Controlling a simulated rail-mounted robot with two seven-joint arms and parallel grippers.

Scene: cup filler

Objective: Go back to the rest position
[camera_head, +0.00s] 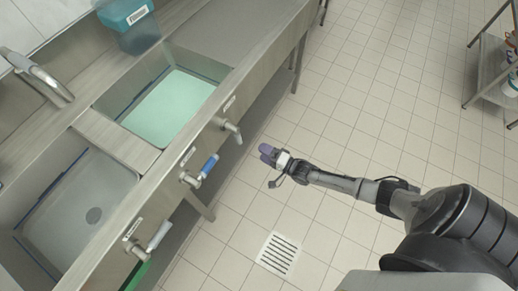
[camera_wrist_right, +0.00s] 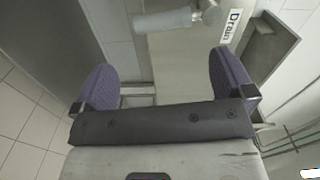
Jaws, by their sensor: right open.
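My right gripper (camera_head: 266,154) has purple fingers and hangs over the tiled floor, to the right of the sink front in the head view. In the right wrist view my right gripper (camera_wrist_right: 165,82) is open, its two purple fingers wide apart with nothing between them. Beyond the fingers are a pale tap handle (camera_wrist_right: 165,20) and a label reading "Drain" (camera_wrist_right: 232,24), both clear of the fingers. My left gripper is not in view.
A steel counter holds a sink basin with pale green liquid (camera_head: 172,105) and another basin (camera_head: 85,208) with a round drain. Tap handles, one blue (camera_head: 209,166), stick out from its front. A floor grate (camera_head: 279,254) and a shelf rack (camera_head: 490,70) stand clear of the gripper.

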